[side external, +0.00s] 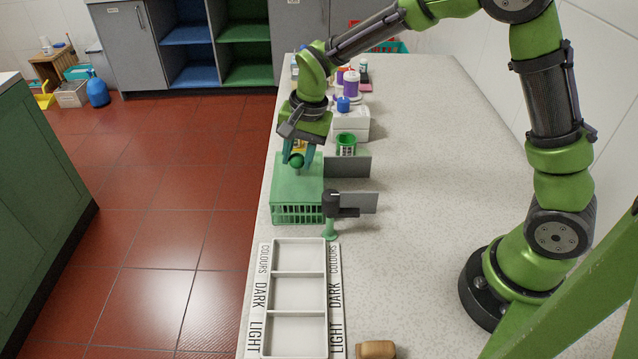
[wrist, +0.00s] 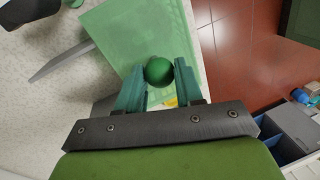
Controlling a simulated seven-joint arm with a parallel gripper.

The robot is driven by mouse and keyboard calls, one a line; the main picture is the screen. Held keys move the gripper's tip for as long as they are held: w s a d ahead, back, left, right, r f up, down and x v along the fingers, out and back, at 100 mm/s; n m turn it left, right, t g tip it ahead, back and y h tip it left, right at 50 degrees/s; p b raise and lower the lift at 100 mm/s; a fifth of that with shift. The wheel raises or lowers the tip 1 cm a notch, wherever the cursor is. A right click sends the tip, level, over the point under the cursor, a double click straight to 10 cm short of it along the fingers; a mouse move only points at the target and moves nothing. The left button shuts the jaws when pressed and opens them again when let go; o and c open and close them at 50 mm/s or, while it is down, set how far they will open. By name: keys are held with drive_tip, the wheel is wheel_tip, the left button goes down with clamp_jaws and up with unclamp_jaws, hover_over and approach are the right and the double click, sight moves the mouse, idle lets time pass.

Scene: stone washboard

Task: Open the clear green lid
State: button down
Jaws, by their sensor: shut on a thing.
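The clear green lid (side external: 293,186) lies flat over a green basket (side external: 297,214) with slatted sides, on the stone counter. It also shows in the wrist view (wrist: 132,35) as a pale green see-through sheet. A dark green round knob (wrist: 159,71) stands on the lid near one edge. My gripper (side external: 297,160) is at the far part of the lid, pointing down. In the wrist view my gripper's teal fingers (wrist: 159,80) are on either side of the knob and are shut on it. The lid looks closed on the basket.
A grey divided tray (side external: 298,294) with labels reading COLOURS, DARK and LIGHT lies in front. A grey plate on a dark post (side external: 350,203) and a small green cup (side external: 346,145) stand right of the basket. Bottles (side external: 351,84) stand behind.

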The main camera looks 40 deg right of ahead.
drive_tip(key=s+d, duration=0.7)
drive_tip(key=shift+s+d, duration=0.3)
drive_tip(key=shift+d, duration=0.05)
drive_tip(key=shift+r, duration=0.1)
drive_tip(key=c, duration=0.8)
unclamp_jaws()
drive_tip(key=shift+o, duration=0.2)
wheel_tip(320, 180, up, 16)
drive_tip(key=s+d, duration=0.1)
drive_tip(key=s, duration=0.1)
drive_tip(key=shift+s+d+r, duration=0.25)
drive_tip(key=shift+s+d, duration=0.15)
drive_tip(key=s+a+f+n+t, duration=0.1)
drive_tip(key=s+a+n+t, duration=0.1)
drive_tip(key=s, duration=0.3)
drive_tip(key=s+a+n+t, duration=0.2)
drive_tip(key=s+n+t, duration=0.1)
drive_tip(key=s+n, duration=0.2)
drive_tip(key=shift+s+a+f+y, duration=0.15)
drive_tip(key=shift+s+f+y, duration=0.2)
drive_tip(key=shift+y, duration=0.05)
